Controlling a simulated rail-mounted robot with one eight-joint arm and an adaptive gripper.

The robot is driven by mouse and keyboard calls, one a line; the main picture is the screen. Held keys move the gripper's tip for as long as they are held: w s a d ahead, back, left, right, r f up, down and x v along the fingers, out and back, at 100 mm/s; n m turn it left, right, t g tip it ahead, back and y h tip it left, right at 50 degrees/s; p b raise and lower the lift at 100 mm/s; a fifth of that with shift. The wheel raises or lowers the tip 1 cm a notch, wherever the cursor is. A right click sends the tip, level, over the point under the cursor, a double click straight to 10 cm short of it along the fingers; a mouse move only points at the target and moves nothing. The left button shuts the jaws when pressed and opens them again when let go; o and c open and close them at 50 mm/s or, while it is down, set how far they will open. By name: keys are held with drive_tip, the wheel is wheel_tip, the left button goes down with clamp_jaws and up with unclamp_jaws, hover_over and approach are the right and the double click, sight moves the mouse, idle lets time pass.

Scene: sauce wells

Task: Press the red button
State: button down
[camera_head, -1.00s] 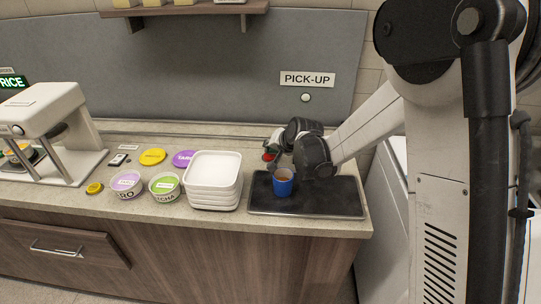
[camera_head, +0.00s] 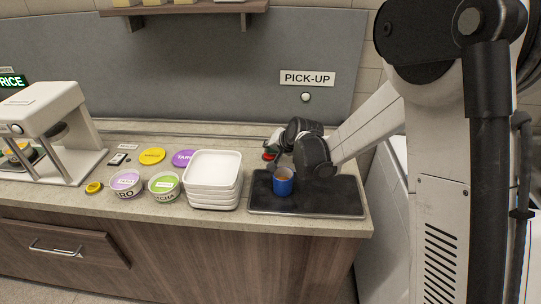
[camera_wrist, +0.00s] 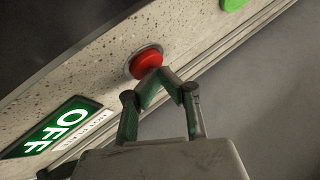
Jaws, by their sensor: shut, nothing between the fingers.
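The red button (camera_wrist: 146,62) is a round dome on the speckled counter, in the upper middle of the wrist view. In the head view the red button (camera_head: 268,156) shows only in small part beside my arm. My gripper (camera_wrist: 163,73) is shut and empty. Its fingertips overlap the lower right edge of the button in the wrist view; I cannot tell whether they touch it. In the head view the fingers are too small and partly hidden to make out.
A green sign reading OFF (camera_wrist: 62,125) lies near the red button, and a green button (camera_wrist: 232,4) is farther along. A blue cup (camera_head: 283,186) stands on a dark tray (camera_head: 335,205). Stacked white containers (camera_head: 214,203) stand to the left.

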drive_tip(key=shift+s+f, duration=0.1)
drive_tip(key=shift+f, duration=0.25)
drive_tip(key=shift+d+r, duration=0.1)
drive_tip(key=shift+r, duration=0.05)
drive_tip(key=shift+d+r, duration=0.1)
drive_tip(key=shift+r, duration=0.2)
drive_tip(key=shift+r+p, duration=1.2)
drive_tip(key=shift+r, duration=1.75)
